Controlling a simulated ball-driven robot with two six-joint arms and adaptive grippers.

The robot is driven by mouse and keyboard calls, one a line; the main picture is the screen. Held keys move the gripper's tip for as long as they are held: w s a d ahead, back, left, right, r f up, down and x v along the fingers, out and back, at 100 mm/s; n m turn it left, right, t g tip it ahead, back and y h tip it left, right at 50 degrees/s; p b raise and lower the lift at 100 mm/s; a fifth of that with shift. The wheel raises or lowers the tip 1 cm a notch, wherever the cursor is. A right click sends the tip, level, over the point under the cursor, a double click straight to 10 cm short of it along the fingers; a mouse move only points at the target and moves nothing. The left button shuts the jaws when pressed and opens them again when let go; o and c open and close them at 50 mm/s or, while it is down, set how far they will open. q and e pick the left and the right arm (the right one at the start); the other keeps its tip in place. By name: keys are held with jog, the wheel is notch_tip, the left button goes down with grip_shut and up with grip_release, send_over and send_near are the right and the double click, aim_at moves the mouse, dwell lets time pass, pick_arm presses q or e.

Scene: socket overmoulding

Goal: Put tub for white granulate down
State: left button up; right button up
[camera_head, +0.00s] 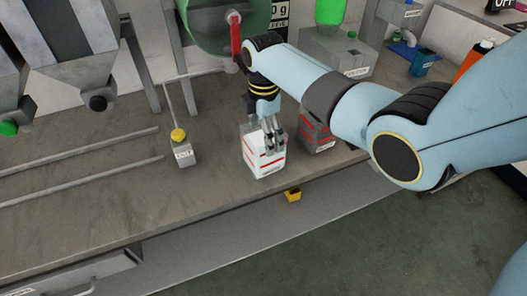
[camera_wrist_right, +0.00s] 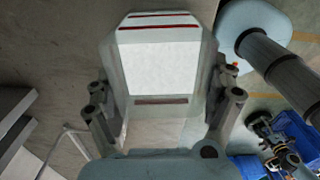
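The tub for white granulate (camera_head: 252,158), a clear box with white contents and red stripes, is upright near the front edge of the workbench (camera_head: 100,195). My right gripper (camera_head: 271,143) reaches down to it, with its fingers against the tub. In the right wrist view the tub (camera_wrist_right: 165,65) fills the space between the two fingers of the right gripper (camera_wrist_right: 163,112), one on each side. Whether the tub's base touches the bench or hangs just above it, I cannot tell. My left gripper is not in view.
A similar tub with dark contents (camera_head: 318,134) stands close on the right. A small grey block with a yellow knob (camera_head: 181,148) stands left. A green drum (camera_head: 215,25) is behind, and a small yellow piece (camera_head: 293,195) shows below the bench edge. The bench's front left is clear.

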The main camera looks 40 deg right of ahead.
jog(key=c, duration=0.9)
jog(key=shift+c, duration=0.2)
